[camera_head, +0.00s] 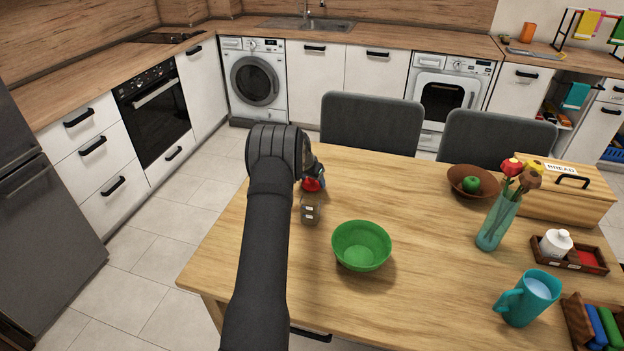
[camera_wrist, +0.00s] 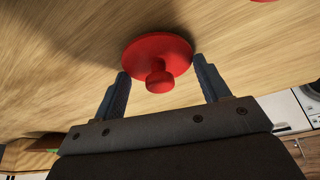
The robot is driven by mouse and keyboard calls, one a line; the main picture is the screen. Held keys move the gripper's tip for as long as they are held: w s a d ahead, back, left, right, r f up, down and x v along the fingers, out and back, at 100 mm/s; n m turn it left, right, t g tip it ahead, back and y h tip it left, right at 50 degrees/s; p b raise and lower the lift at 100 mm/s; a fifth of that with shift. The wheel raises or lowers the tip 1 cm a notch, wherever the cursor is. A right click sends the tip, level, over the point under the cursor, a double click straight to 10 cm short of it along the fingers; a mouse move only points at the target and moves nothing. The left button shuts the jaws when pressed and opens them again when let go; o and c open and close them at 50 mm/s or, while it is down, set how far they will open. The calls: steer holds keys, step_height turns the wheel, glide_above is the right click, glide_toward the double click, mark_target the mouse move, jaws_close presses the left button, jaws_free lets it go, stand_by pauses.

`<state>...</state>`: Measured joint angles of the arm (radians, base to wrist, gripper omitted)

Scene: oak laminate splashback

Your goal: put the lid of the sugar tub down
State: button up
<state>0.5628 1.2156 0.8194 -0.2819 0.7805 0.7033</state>
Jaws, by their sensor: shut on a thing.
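The red round lid (camera_wrist: 146,48) with a small knob shows in the wrist view, between the two fingertips of my gripper (camera_wrist: 160,65). In the head view the red lid (camera_head: 312,185) shows just below my gripper (camera_head: 318,178), near the left part of the table, partly covered by my arm. A small grey-brown container with pale labels (camera_head: 310,211) stands just in front of it. I cannot tell whether this is the sugar tub.
On the wooden table (camera_head: 420,205), a green bowl (camera_head: 361,246) stands right of the container. The middle is clear.

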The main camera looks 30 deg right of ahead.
steer(key=o, duration=0.9)
steer(key=shift+o, duration=0.2)
steer(key=shift+r, duration=0.15)
steer(key=v, duration=1.2)
steer(key=shift+s, duration=0.1)
steer(key=x, duration=1.2)
steer(key=shift+r, duration=1.2)
